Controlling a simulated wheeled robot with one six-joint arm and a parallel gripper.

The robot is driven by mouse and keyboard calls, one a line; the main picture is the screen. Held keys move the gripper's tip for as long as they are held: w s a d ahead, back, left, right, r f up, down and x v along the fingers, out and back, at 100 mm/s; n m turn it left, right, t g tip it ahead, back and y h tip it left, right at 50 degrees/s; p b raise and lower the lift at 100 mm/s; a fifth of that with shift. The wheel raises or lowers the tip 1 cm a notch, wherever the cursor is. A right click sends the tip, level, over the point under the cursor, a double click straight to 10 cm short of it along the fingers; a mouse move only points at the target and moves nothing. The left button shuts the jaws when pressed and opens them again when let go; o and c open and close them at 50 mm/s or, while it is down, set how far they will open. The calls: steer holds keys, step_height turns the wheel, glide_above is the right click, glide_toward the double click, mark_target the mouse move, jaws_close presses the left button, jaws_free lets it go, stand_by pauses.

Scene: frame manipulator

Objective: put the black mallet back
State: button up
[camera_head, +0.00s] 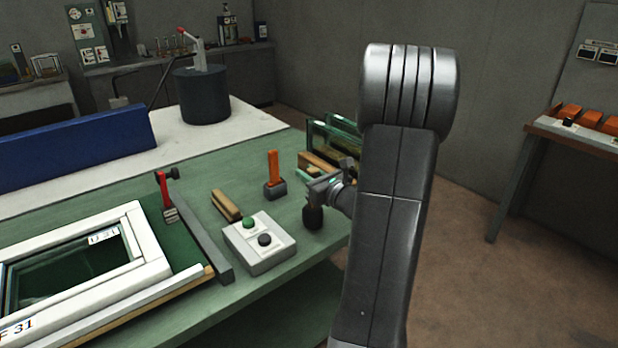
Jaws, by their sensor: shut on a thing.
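My gripper (322,187) shows at the end of my arm, over the right edge of the green workbench, partly hidden by the arm's grey link. It is shut on the black mallet (313,217), whose dark round head hangs just below the jaws. The mallet's handle is mostly hidden by the gripper, and I cannot tell if the head touches the bench. Left of it, a mallet with an orange handle (273,164) and a dark grey head stands upright on the bench, apart from my gripper.
A button box (259,243) with a green and a black button stands in front. A wooden block (226,205), a red-handled tool (165,190) and a white window frame (150,245) lie to the left. Glass panes (335,140) stand behind my gripper.

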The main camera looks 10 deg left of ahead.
steer(key=shift+f, duration=0.2)
steer(key=shift+f, duration=0.15)
steer(key=o, duration=1)
steer(key=shift+s+d, duration=0.15)
steer(key=shift+d, duration=0.05)
steer(key=b+v, duration=0.1)
steer(key=v, duration=1)
steer(key=shift+s+d, duration=0.2)
steer(key=shift+s, duration=0.05)
